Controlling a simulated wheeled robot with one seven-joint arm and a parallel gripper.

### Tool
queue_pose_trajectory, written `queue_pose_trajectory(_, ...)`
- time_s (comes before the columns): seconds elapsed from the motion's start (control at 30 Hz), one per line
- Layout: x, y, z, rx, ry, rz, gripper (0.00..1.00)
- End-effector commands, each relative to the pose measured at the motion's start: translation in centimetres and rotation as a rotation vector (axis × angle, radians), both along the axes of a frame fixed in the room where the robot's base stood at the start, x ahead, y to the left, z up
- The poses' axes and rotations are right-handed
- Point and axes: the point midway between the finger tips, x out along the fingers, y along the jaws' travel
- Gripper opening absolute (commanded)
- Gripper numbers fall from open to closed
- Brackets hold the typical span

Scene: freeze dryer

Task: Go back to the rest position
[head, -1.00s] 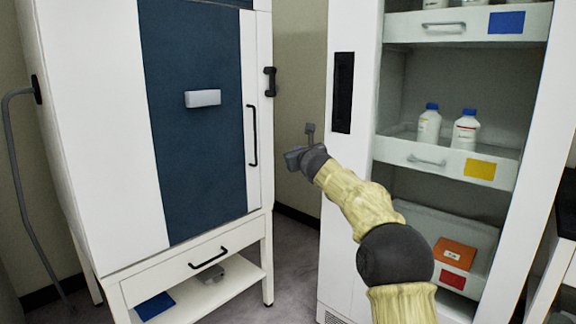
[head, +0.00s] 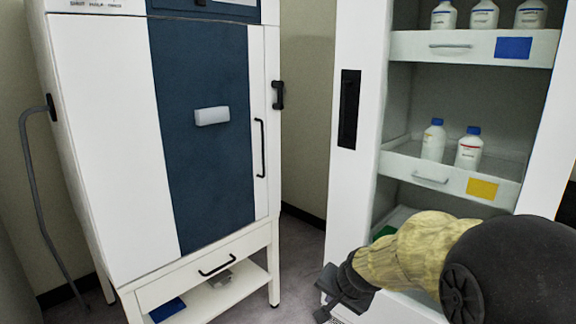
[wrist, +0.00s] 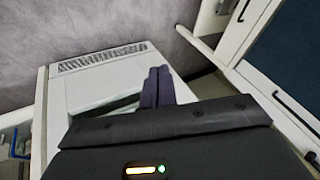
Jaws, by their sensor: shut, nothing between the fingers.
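My gripper (head: 330,298) is low in the head view, in front of the lower part of the white cabinet at the right. In the wrist view its two fingers (wrist: 158,86) lie side by side, shut, with nothing between them. My arm bends in from the lower right and hides the cabinet's lowest drawer. The freeze dryer (head: 100,140), white with a dark blue front panel, stands at the left with its door shut. My gripper is apart from it.
The open cabinet (head: 350,190) holds white bottles with blue caps (head: 468,148) on pull-out shelves. A small drawer (head: 210,268) sits under the freeze dryer. Bare floor (head: 300,250) shows between the two. A grey hose (head: 35,195) hangs at the far left.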

Motion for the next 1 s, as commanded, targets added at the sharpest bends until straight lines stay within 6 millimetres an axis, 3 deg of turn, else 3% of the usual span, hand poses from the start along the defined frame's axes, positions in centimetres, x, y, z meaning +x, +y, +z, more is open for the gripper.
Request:
queue_pose_trajectory(0.03, -2.5, -0.7, -0.3, -0.061, 0.036, 0.063, 0.00)
queue_pose_trajectory(0.1, -5.4, -1.7, -1.1, -0.132, 0.081, 0.145, 0.00)
queue_pose_trajectory(0.47, -16.9, -5.2, -3.6, -0.368, 0.265, 0.479, 0.00)
queue_pose_trajectory(0.8, -16.5, -5.2, 1.7, -0.365, 0.259, 0.473, 0.00)
queue_pose_trajectory(1.0, -16.5, -5.1, 6.2, -0.364, 0.258, 0.472, 0.00)
